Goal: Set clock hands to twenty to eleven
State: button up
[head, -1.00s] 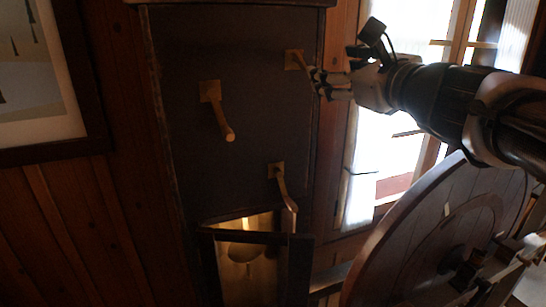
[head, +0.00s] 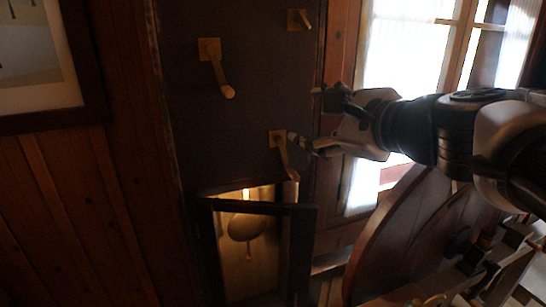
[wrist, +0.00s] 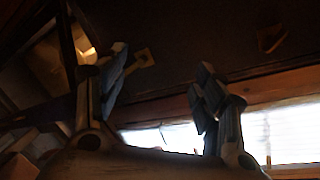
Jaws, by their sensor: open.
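A tall dark clock case (head: 245,95) fills the middle of the head view. Three brass-plated levers are on its panel; no dial or ordinary clock hands show. The left lever (head: 221,76) slants down and right. The lower right lever (head: 284,158) hangs down, slightly right. My gripper (head: 305,113) is open and empty, its lower fingertip close by the lower right lever; I cannot tell if they touch. In the wrist view a brass plate (wrist: 145,57) shows near the left fingertip.
Below the levers is a framed opening (head: 212,255) with a lit pendulum (head: 245,228). A large wooden wheel (head: 400,235) stands at lower right, below my arm. A bright window (head: 400,60) is behind the arm. A framed picture (head: 40,60) hangs at left.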

jog(key=s+a+f+n+g+b, duration=0.1)
jog(key=s+f+n+b, duration=0.2)
jog(key=f, duration=0.4)
jog(key=shift+a+f, duration=0.15)
jog(key=shift+f, duration=0.05)
